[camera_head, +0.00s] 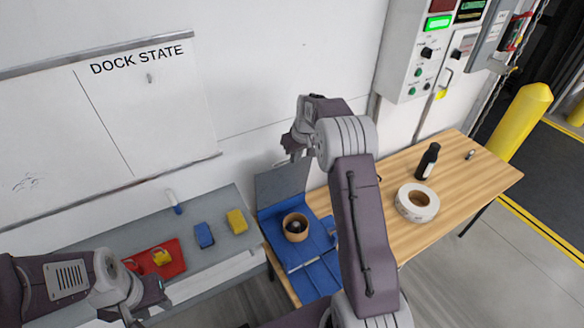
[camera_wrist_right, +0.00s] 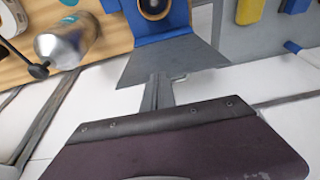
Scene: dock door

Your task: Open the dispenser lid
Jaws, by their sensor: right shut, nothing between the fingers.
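The dispenser is a blue tray-like body (camera_head: 312,282) on the wooden table, with a tan roll with a dark centre (camera_head: 295,227) on it. A grey flat panel, which looks like its lid (camera_head: 284,182), stands raised at its back edge; it also shows in the right wrist view (camera_wrist_right: 175,62). My right gripper (camera_head: 291,152) is shut and empty, just above the panel's top edge in the head view. In the right wrist view its fingertips (camera_wrist_right: 160,82) overlap the panel's edge; contact cannot be told. My left gripper (camera_head: 143,309) is low at left, away from the dispenser; its jaw opening is unclear.
A black bottle (camera_head: 428,161) and a white roll (camera_head: 417,202) stand on the table's right part. The grey bench (camera_head: 110,268) at left holds a red cloth (camera_head: 170,268), blue block (camera_head: 204,235) and yellow block (camera_head: 237,221). A silver can (camera_wrist_right: 68,42) shows in the wrist view.

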